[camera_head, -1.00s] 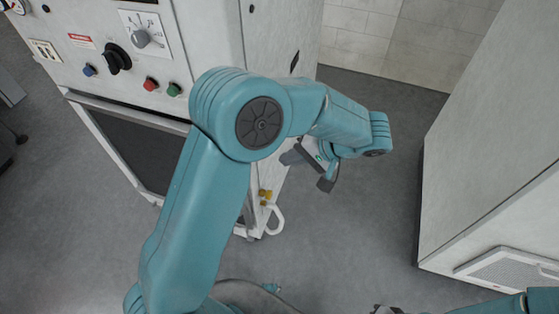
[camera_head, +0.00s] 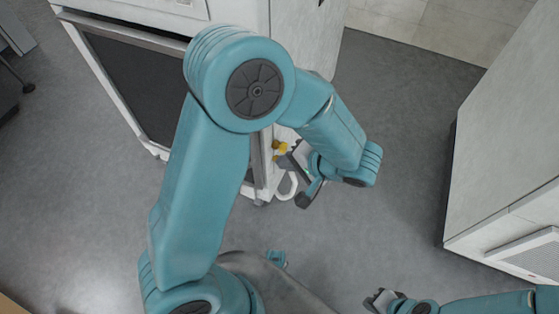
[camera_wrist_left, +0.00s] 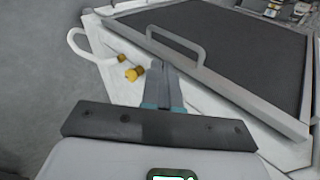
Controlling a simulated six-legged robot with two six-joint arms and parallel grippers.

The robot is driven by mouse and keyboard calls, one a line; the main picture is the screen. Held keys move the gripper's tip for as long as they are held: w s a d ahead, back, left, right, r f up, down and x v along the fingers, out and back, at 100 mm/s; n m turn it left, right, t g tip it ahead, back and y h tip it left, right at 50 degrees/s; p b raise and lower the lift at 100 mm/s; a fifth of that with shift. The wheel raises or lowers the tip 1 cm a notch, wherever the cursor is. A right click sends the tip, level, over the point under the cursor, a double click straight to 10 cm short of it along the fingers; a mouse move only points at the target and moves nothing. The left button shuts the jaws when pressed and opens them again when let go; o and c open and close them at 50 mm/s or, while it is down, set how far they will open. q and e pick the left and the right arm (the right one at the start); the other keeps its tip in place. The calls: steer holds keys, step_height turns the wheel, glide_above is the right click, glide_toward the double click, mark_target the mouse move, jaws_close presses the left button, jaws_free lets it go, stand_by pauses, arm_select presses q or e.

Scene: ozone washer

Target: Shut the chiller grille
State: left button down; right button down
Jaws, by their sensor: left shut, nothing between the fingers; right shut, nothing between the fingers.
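The chiller grille (camera_head: 140,85) is a dark panel in a pale frame on the front of a white cabinet, partly hidden by my left arm in the head view. In the left wrist view the grille (camera_wrist_left: 235,45) fills the upper right, with a grey bar handle (camera_wrist_left: 176,48) near its edge. Its frame looks raised from the cabinet; how far it stands open is unclear. My left gripper (camera_head: 286,161) is shut and empty beside the cabinet's side; its fingertips (camera_wrist_left: 160,70) appear just below the handle, contact unclear. My right gripper (camera_head: 376,298) is shut and empty at the bottom.
Yellow knobs (camera_head: 279,146) and a white hook-shaped loop (camera_head: 288,187) project from the cabinet near my left gripper; the knobs also show in the left wrist view (camera_wrist_left: 134,73). A white cabinet (camera_head: 505,150) stands at right. Grey floor between is clear.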

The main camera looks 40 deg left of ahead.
arm_select(q)
steer(key=a+f+b, duration=0.1)
steer(key=a+f, duration=0.4)
steer(key=a, duration=0.4)
steer(key=shift+s+a+f+b, duration=0.15)
steer(key=shift+a+b, duration=0.2)
steer(key=shift+b, duration=0.05)
steer(key=s+a+b, duration=0.1)
steer(key=a+b, duration=0.2)
steer(key=a, duration=0.3)
steer(key=shift+s+a+b, duration=0.15)
steer(key=shift+s+b, duration=0.2)
